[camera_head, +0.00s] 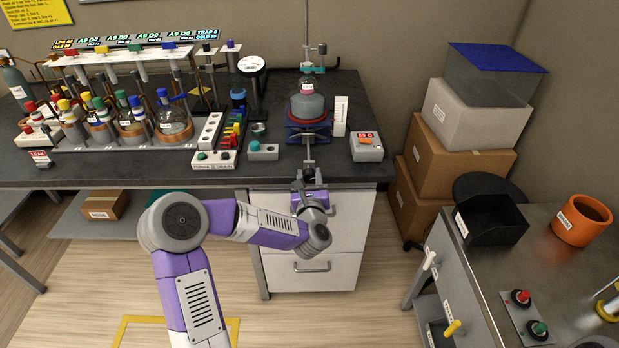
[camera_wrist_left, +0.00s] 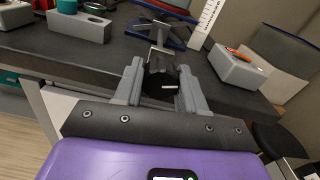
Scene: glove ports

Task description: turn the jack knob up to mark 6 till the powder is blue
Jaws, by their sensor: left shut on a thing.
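The blue lab jack (camera_head: 292,134) stands near the front edge of the dark bench, carrying a round grey vessel with a reddish ring (camera_head: 307,106). Above it is a small flask (camera_head: 308,86) with a pinkish tint; the powder itself is too small to make out. My left gripper (camera_head: 309,182) is at the bench's front edge, at the end of the jack's shaft. In the left wrist view its fingers (camera_wrist_left: 160,88) are shut on the black jack knob (camera_wrist_left: 161,80), which has a white line. A white mark scale (camera_head: 340,115) stands right of the jack; its numbers are unreadable. My right gripper is out of view.
Flasks and tubes (camera_head: 130,115) fill the left bench. Drawers (camera_head: 318,255) are below the knob. Stacked boxes (camera_head: 445,140) stand right.

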